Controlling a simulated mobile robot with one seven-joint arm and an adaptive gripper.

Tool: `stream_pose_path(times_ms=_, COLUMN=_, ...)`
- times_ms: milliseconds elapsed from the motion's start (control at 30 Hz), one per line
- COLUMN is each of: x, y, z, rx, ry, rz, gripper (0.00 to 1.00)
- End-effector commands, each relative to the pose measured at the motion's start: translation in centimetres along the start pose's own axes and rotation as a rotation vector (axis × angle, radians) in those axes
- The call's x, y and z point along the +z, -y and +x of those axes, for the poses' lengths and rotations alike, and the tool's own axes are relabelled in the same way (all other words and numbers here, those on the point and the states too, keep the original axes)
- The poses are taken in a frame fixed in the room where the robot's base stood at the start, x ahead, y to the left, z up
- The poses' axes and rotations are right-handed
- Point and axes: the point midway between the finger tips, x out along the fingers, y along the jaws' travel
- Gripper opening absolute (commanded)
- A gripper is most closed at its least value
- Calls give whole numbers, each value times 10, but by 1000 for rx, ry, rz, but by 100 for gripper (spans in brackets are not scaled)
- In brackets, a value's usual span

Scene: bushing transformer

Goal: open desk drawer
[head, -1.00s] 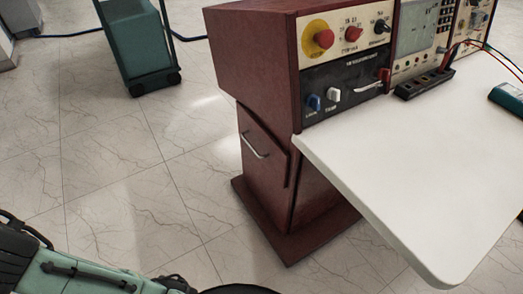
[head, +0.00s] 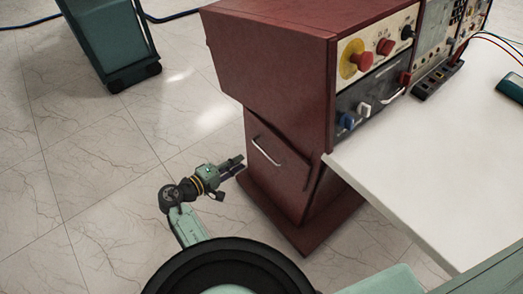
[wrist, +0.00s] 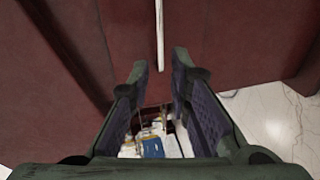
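The desk's dark red pedestal (head: 285,100) stands in the middle of the head view. Its lower drawer front (head: 275,165) faces left and carries a thin pale bar handle (head: 266,152). I cannot tell whether the drawer is fully closed. My gripper (head: 240,163) is just left of the drawer front, slightly below and left of the handle. In the wrist view my gripper (wrist: 163,62) has its two fingers apart. The handle (wrist: 159,30) runs upright at the top, ahead of the fingertips and roughly in line with the gap. Nothing is held.
A white tabletop (head: 430,170) juts out at the right. A control panel (head: 365,70) sits above the drawer. A teal wheeled unit (head: 105,40) stands at the upper left. The tiled floor is clear left of my arm. Small blue and white items (wrist: 152,147), unclear, show between the fingers.

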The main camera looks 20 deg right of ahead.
Motion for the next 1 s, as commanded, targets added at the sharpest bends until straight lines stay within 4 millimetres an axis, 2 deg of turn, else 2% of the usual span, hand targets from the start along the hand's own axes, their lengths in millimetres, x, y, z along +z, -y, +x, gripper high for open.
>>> stream_pose_path(times_ms=33, x=12, y=1, z=5, rx=16, ry=36, rz=-22, gripper=18)
stream_pose_path(times_ms=133, x=23, y=1, z=13, rx=31, ry=68, rz=-37, gripper=18)
stream_pose_path(times_ms=267, x=24, y=0, z=31, rx=32, ry=70, rz=-37, gripper=18)
stream_pose_path(times_ms=600, x=27, y=-2, z=93, rx=30, ry=66, rz=-36, gripper=18)
stream_pose_path(times_ms=800, x=28, y=-2, z=112, rx=30, ry=64, rz=-34, gripper=18)
stream_pose_path(times_ms=1000, x=27, y=-1, z=115, rx=30, ry=62, rz=-33, gripper=18)
